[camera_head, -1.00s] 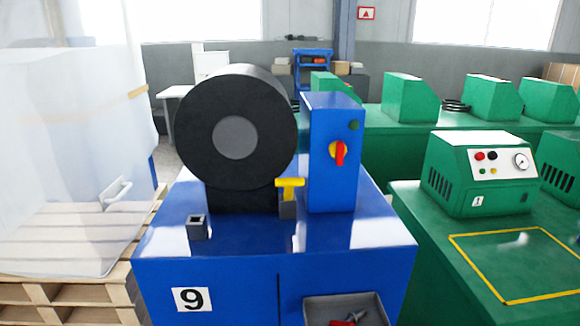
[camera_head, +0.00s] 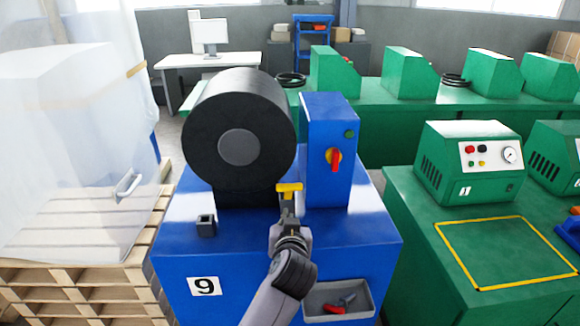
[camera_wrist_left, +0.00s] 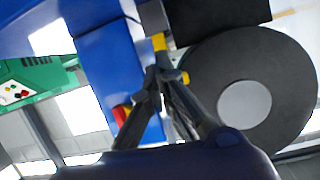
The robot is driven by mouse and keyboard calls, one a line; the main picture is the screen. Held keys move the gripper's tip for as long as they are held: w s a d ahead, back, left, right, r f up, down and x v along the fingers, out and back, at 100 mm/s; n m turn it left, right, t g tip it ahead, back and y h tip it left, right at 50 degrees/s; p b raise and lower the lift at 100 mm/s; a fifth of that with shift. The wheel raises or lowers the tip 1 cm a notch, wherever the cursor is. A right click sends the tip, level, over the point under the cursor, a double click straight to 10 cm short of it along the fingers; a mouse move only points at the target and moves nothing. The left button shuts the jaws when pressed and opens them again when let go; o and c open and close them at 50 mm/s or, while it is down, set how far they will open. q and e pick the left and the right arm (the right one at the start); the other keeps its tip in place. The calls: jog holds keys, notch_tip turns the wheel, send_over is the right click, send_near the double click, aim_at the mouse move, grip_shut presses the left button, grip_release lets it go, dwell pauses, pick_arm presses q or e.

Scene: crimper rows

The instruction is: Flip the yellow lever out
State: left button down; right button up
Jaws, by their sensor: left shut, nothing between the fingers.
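The yellow lever (camera_head: 289,188) has a T-shaped handle and stands at the lower right of the black drum (camera_head: 239,146), beside the blue control box (camera_head: 328,150). My left gripper (camera_head: 287,212) is shut and empty, just in front of and below the lever's handle. In the left wrist view the shut fingertips (camera_wrist_left: 158,68) are close to the yellow lever (camera_wrist_left: 159,42); they partly cover it, and I cannot tell whether they touch. My right gripper is not in view.
The red knob (camera_head: 335,158) is on the blue box right of the lever. A small dark socket (camera_head: 206,225) sits on the blue bench's left. A grey tray (camera_head: 338,299) with tools hangs at the front. A wrapped pallet (camera_head: 70,160) stands left, green benches (camera_head: 440,235) right.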

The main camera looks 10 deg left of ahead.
pick_arm(q)
notch_tip(320, 180, up, 11)
jog(key=w+n+t+y, duration=0.1)
jog(key=t, duration=0.1)
jog(key=shift+w+d+r+n+p, duration=0.2)
jog(key=shift+d+n+p, duration=0.1)
jog(key=shift+d+p, duration=0.1)
jog(key=p, duration=0.4)
send_over(290, 188)
jog(key=w, duration=0.2)
jog(key=shift+s+a+f, duration=0.25)
jog(key=shift+a+f, duration=0.05)
jog(key=shift+f, duration=0.35)
jog(key=f+p, duration=0.1)
jog(key=s+f, duration=0.1)
jog(key=f, duration=0.1)
jog(key=shift+d+p, duration=0.2)
jog(key=shift+p, duration=0.2)
jog(key=shift+s+d+f, duration=0.1)
jog(key=shift+s+f, duration=0.2)
jog(key=shift+f, duration=0.15)
